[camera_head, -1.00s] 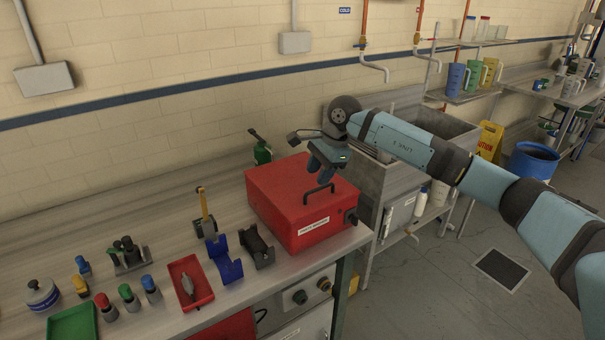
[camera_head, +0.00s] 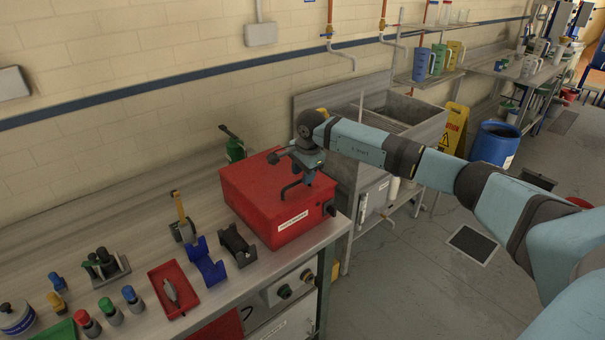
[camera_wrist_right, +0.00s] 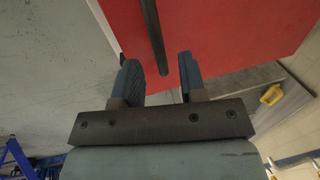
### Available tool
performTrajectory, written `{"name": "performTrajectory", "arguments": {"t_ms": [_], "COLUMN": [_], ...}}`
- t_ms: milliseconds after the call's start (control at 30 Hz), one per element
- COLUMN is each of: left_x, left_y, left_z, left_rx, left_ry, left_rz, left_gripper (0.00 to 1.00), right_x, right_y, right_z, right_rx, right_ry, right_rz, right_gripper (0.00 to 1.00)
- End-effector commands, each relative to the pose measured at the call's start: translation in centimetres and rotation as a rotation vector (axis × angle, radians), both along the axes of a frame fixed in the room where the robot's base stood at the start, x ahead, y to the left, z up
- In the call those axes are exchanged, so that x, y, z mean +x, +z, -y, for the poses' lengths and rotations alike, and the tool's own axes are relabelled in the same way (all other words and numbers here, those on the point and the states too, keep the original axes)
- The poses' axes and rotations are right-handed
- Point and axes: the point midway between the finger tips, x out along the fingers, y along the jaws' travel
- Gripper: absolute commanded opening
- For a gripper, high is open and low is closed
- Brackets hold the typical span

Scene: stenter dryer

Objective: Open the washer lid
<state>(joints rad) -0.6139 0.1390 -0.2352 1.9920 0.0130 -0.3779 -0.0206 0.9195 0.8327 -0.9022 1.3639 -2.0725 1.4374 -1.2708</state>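The washer is a red box (camera_head: 262,205) with a label on its front, standing on the metal counter. Its lid is shut, and a black bar handle (camera_head: 292,188) stands on the lid near the front. My right gripper (camera_head: 308,170) is over the right part of the lid, close to the handle. In the right wrist view my right gripper (camera_wrist_right: 160,75) is open, with its two fingers apart. There the dark handle (camera_wrist_right: 151,35) points into the gap between them, with the red lid (camera_wrist_right: 225,35) behind. Contact cannot be told. My left gripper is not in view.
A metal sink (camera_head: 400,120) and yellow caution sign (camera_head: 453,128) are to the right.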

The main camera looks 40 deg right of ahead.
Motion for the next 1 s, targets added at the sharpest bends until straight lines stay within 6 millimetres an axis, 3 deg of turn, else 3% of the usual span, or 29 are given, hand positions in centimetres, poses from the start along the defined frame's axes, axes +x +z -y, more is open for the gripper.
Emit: {"name": "performTrajectory", "arguments": {"t_ms": [200, 433, 467, 600, 633, 1000], "left_x": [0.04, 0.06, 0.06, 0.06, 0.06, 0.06], "left_y": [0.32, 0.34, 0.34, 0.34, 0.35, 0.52], "left_z": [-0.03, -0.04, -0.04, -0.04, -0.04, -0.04], "left_rx": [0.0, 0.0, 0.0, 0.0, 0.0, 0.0], "left_ry": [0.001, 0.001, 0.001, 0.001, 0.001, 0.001], "left_rz": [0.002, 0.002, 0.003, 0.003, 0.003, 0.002], "left_gripper": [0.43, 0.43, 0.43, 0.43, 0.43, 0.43], "right_x": [0.23, 0.25, 0.25, 0.25, 0.25, 0.51], "right_y": [-1.29, -1.38, -1.37, -1.35, -1.35, -0.47], "right_z": [-0.02, -0.02, -0.02, -0.03, -0.03, -0.01], "right_rx": [0.001, 0.001, 0.001, 0.001, 0.001, -0.001], "right_ry": [-0.001, -0.001, -0.001, -0.001, -0.001, -0.002], "right_rz": [0.0, 0.0, 0.0, 0.0, 0.0, -0.021], "right_gripper": [0.38, 0.38, 0.36, 0.04, 0.0, 0.0]}}
